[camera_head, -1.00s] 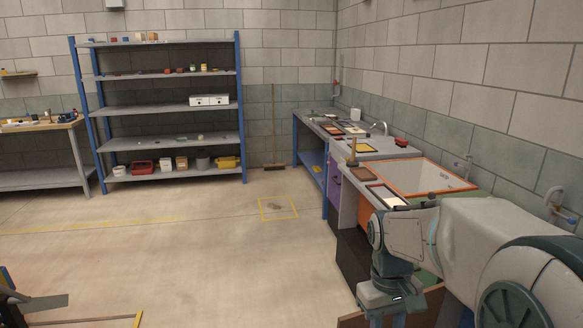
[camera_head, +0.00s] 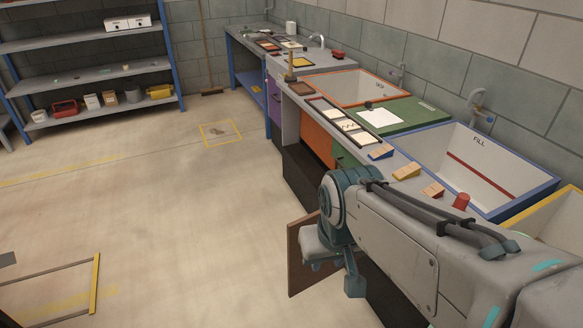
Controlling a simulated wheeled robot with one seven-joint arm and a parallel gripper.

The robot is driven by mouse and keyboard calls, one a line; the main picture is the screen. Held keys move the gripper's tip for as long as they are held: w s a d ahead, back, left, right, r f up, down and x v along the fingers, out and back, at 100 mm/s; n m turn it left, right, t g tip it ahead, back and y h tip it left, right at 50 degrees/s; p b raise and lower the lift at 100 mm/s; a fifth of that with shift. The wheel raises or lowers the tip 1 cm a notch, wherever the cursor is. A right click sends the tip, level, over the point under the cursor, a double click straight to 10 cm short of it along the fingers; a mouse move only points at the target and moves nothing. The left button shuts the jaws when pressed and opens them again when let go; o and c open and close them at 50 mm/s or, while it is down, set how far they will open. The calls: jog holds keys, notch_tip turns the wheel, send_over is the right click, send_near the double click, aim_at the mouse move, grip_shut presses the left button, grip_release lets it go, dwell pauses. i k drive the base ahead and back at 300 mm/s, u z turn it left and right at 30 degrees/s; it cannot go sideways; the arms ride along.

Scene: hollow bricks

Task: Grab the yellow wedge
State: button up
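Three small wedges lie in a row on the worktop's front strip, right of centre. The middle one, pale yellow-tan, looks like the yellow wedge (camera_head: 406,172). A blue-sided wedge (camera_head: 381,152) lies behind it and an orange-tan wedge (camera_head: 433,190) in front. Their colours are hard to tell apart at this size. My arm is folded in the lower right, in front of the worktop. Its lower end hangs below worktop height, left of and apart from the wedges. No gripper fingers can be made out there, so their opening is unclear.
A red cylinder (camera_head: 461,201) stands beside the wedges. Behind them are a blue-rimmed sink (camera_head: 520,207) and a green board (camera_head: 410,120). The floor to the left is mostly clear, with a yellow-ended frame (camera_head: 95,283).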

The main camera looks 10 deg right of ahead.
aim_at(413, 169)
jog(key=u, duration=1.1)
jog(key=i, duration=2.25)
jog(key=z, duration=3.6)
jog(key=i, duration=0.5)
jog(key=z, duration=0.1)
